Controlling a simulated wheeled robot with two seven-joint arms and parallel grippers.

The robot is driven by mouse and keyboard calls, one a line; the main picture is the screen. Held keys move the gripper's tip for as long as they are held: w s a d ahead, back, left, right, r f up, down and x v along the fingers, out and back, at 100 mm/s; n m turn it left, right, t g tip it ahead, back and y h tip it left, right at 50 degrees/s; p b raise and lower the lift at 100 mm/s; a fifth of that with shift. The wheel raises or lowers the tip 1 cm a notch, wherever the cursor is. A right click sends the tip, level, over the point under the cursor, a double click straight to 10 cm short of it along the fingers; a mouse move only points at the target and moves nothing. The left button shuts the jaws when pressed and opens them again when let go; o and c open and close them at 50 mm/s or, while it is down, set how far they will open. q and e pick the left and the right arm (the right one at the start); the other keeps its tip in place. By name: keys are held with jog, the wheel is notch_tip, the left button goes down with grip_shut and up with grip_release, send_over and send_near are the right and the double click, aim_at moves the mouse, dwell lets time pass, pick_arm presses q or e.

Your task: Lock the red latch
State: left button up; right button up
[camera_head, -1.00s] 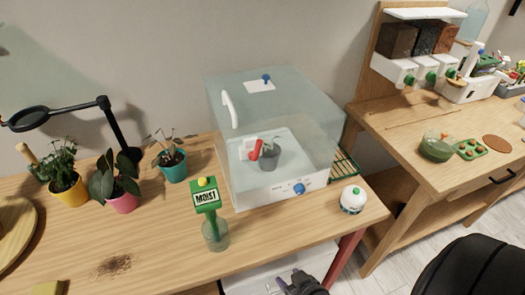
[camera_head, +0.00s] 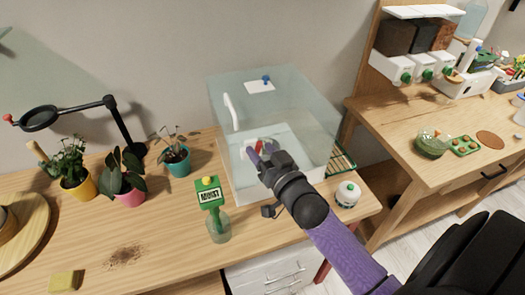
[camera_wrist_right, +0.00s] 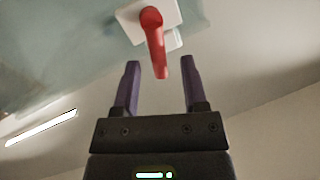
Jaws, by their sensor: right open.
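The clear box (camera_head: 290,100) stands on the wooden table with a white base. The red latch (camera_wrist_right: 155,42) is on a white plate (camera_wrist_right: 128,22) on the box's front; in the head view my right gripper (camera_head: 260,152) mostly covers it. In the right wrist view the lever hangs from a round pivot, slightly slanted, its free end between the fingertips. My right gripper (camera_wrist_right: 160,68) is open, one purple finger on each side of the lever, with gaps to both. My left gripper is out of view.
A green MOIST sign (camera_head: 210,195) in a glass bottle stands left of my right arm, and a white round bottle (camera_head: 347,194) stands to its right. Potted plants (camera_head: 122,180) and a magnifier lamp (camera_head: 110,115) are at left. The table front is mostly clear.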

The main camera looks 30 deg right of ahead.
grip_shut()
jog(key=shift+r, duration=0.1)
jog(key=n+p, duration=0.2)
jog(key=shift+w+a+r+p, duration=0.15)
jog(key=shift+a+r+p, duration=0.15)
jog(key=shift+a+p, duration=0.1)
jog(key=shift+a+f+n+g, duration=0.1)
jog(key=shift+f+n+g, duration=0.05)
jog(key=shift+n+g, duration=0.2)
jog(key=shift+f, duration=0.15)
grip_release()
